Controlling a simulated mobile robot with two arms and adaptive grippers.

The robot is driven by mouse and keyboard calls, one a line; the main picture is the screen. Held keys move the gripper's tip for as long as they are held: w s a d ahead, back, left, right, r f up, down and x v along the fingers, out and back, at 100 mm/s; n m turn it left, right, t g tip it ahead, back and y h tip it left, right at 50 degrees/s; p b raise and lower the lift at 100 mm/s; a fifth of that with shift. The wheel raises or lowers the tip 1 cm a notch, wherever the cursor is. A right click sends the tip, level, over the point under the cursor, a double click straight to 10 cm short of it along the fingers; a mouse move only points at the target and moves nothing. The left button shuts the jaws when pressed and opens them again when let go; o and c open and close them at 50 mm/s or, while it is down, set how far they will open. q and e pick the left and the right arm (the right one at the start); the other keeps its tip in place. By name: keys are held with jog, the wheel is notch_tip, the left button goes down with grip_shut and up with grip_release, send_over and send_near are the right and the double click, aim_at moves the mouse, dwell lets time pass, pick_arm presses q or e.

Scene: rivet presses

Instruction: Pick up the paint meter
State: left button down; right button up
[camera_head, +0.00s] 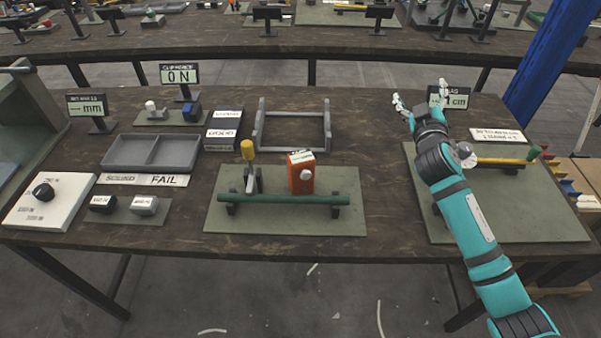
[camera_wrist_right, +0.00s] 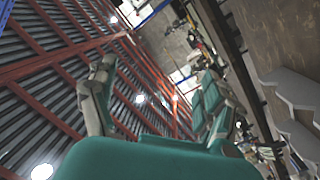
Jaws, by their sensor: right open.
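An orange box-shaped device (camera_head: 301,173) with a white label and a pale round knob stands upright on the middle green mat, just behind a green rod. It may be the paint meter; its label is too small to read. My right gripper (camera_head: 420,93) is open and empty above the far right part of the table, well to the right of the orange device and apart from it. In the right wrist view, my spread fingers (camera_wrist_right: 152,88) have nothing between them, and the orange device is not seen. My left gripper is not in view.
On the middle mat (camera_head: 225,219), a yellow-topped tool (camera_head: 248,164) stands beside the orange device. A grey frame (camera_head: 292,127) is behind it, and a divided grey tray (camera_head: 151,152) lies left. My right arm extends over the right mat (camera_head: 555,226). A blue post (camera_head: 548,60) stands at the back right.

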jog(key=s+a+f+m+t+y, duration=0.1)
jog(key=s+a+m+y, duration=0.15)
jog(key=s+a, duration=0.5)
jog(key=g+y, duration=0.2)
jog(key=y, duration=0.3)
send_near(301, 165)
jog(key=shift+w+d+f, duration=0.3)
jog(key=shift+d+f, duration=0.05)
jog(key=shift+f, duration=0.2)
jog(key=shift+w+d+f, duration=0.25)
jog(key=shift+d+f, duration=0.15)
jog(key=shift+f, duration=0.1)
jog(key=shift+y, duration=0.35)
jog(key=x, duration=0.4)
jog(key=shift+w+a+f, duration=0.25)
jog(key=shift+w+a, duration=0.05)
jog(key=shift+a, duration=0.15)
jog(key=x, duration=0.7)
jog(key=shift+f, duration=0.15)
jog(key=shift+s, duration=0.1)
